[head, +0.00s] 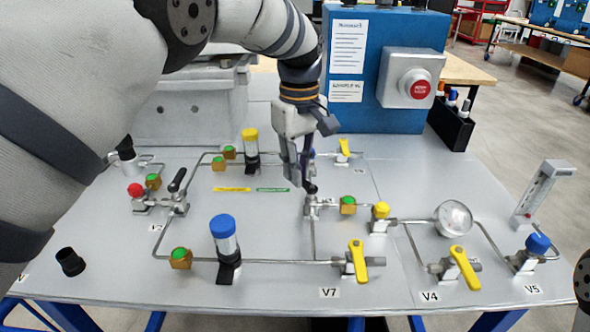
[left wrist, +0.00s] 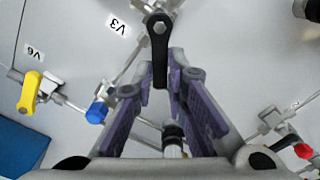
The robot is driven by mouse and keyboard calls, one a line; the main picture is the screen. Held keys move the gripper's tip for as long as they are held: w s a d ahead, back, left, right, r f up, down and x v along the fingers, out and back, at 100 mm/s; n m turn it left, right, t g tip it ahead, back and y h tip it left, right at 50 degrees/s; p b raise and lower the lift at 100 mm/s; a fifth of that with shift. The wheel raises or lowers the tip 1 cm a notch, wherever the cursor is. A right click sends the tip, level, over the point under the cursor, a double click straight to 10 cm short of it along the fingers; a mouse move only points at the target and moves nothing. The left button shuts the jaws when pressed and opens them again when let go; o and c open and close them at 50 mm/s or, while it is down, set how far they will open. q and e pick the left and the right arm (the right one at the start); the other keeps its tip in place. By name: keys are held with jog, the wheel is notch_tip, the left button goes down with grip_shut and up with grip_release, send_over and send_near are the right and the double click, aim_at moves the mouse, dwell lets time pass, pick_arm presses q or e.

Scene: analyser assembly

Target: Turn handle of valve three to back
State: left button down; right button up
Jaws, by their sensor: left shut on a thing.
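Valve three is marked by the V3 label (left wrist: 118,27) in the left wrist view. Its black handle (left wrist: 159,50) has its pivot near the top and points down the picture, its free end between my fingers. My left gripper (left wrist: 161,82) is shut on this handle, with purple finger pads on either side. In the head view my left gripper (head: 306,184) reaches down to the valve at the middle of the panel. There the fingers hide most of the handle, and the valve body (head: 318,204) shows just below them.
Near the gripper are a green-capped fitting (head: 347,204), a yellow valve handle (head: 344,148) and a yellow-topped bottle (head: 251,148). A blue box (head: 350,100) with a red button (head: 420,90) stands behind. Another black-handled valve (head: 177,190) is at left.

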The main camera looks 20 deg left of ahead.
pick_arm(q)
jog(key=m, duration=0.1)
jog(key=w+d+m, duration=0.1)
jog(key=m, duration=0.1)
jog(key=shift+f+m, duration=0.15)
jog(key=shift+m, duration=0.15)
jog(key=shift+w+d+m+b, duration=0.1)
jog(key=shift+d+m+b, duration=0.15)
jog(key=shift+m, duration=0.7)
jog(key=shift+w+d+m+b, duration=0.15)
jog(key=shift+d+m, duration=0.2)
jog(key=shift+m, duration=0.6)
jog(key=c, duration=1.6)
grip_release()
jog(key=shift+r, duration=0.2)
notch_tip(320, 180, up, 7)
jog(key=shift+r, duration=0.15)
